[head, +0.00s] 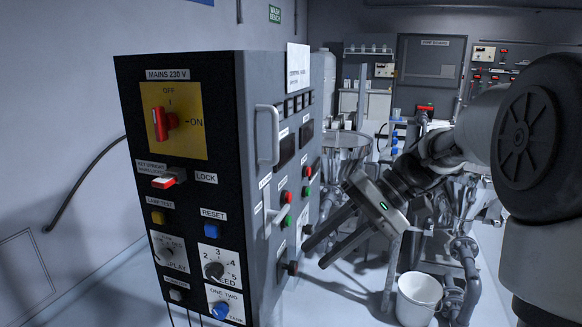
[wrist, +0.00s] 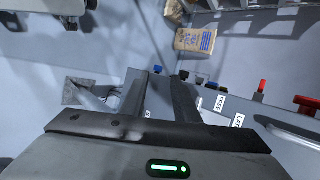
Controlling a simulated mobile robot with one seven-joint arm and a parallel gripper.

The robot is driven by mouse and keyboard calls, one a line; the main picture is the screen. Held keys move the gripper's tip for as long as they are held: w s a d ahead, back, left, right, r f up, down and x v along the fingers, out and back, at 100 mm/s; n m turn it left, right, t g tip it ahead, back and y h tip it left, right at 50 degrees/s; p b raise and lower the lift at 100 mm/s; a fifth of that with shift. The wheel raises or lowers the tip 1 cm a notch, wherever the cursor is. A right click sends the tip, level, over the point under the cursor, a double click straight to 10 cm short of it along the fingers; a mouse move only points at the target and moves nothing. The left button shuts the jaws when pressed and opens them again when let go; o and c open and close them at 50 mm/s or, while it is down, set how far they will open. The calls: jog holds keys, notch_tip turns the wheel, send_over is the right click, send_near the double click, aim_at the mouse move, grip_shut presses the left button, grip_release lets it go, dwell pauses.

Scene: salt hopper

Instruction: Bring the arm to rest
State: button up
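My gripper (head: 314,257) hangs in front of the side face of the dark control cabinet (head: 125,100) in the head view, pointing down and left. Its two fingers are apart with nothing visible between them. The fingers also show in the wrist view (wrist: 160,82), with a gap between their tips. The tips appear close to the cabinet's lower knobs in the head view; I cannot tell whether they touch. My arm reaches in from the right, bent at the wrist.
The cabinet carries a red mains switch (head: 164,124), a red-and-white key switch (head: 168,179) and a grey handle (head: 268,136). A steel hopper (head: 346,142) stands behind my gripper. A white bucket (head: 418,297) is on the floor. A paper sack (wrist: 195,41) shows in the wrist view.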

jog(key=s+f+t+h, duration=0.1)
jog(key=s+t+h, duration=0.1)
jog(key=s+h, duration=0.5)
jog(key=s+d+t+h+p, duration=0.1)
jog(key=s+d+t+h, duration=0.1)
jog(key=s+d+t, duration=0.45)
notch_tip(320, 180, up, 12)
jog(key=s+d+g+p, duration=0.1)
jog(key=s+p, duration=0.1)
jog(key=p, duration=1)
jog(key=shift+s+r+n+g+h, duration=0.2)
jog(key=shift+n+g+h, duration=0.1)
jog(key=shift+n+g, duration=0.1)
